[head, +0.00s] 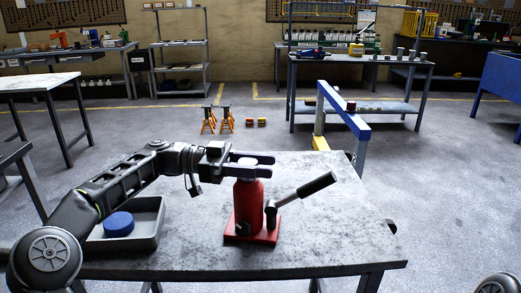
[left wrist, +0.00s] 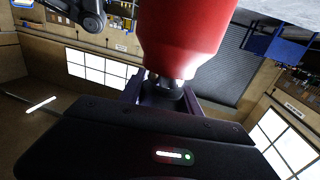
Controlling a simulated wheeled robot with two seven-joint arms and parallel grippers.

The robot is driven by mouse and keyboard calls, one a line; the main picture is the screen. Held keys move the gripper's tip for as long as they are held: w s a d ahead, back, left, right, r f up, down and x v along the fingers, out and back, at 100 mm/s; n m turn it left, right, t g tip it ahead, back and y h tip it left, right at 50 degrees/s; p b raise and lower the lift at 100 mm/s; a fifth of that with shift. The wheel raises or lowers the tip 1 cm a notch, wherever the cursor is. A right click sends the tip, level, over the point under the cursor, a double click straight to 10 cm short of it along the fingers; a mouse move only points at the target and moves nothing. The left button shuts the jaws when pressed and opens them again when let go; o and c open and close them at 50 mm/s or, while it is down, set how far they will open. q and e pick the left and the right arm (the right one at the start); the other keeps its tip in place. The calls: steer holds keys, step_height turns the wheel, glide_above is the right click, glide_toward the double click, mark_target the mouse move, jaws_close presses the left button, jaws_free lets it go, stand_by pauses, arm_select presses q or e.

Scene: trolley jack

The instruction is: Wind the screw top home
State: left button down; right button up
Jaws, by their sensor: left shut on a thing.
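A red jack (head: 248,205) stands upright on its red base plate on the grey table, with a lever with a black handle (head: 316,185) sloping up to the right. My left gripper (head: 262,165) reaches in from the left at the top of the jack. Its two fingers lie level and are shut on the screw top (head: 247,161), which they mostly hide. In the left wrist view the red body (left wrist: 185,35) fills the upper middle, and the dark fingers (left wrist: 165,95) close around the small part at its end. My right gripper is out of view.
A grey tray (head: 151,237) holding a blue round lid (head: 118,224) sits on the table left of the jack. The tabletop (head: 330,235) right of the jack is clear. A blue beam (head: 342,112) stands behind the table, with orange jack stands (head: 208,120) on the floor beyond.

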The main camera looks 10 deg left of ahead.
arm_select(q)
steer(key=shift+s+r, duration=0.1)
steer(key=shift+r, duration=0.05)
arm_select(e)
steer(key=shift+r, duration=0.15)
arm_select(q)
steer(key=c, duration=0.8)
jaws_free()
steer(key=shift+c, duration=0.2)
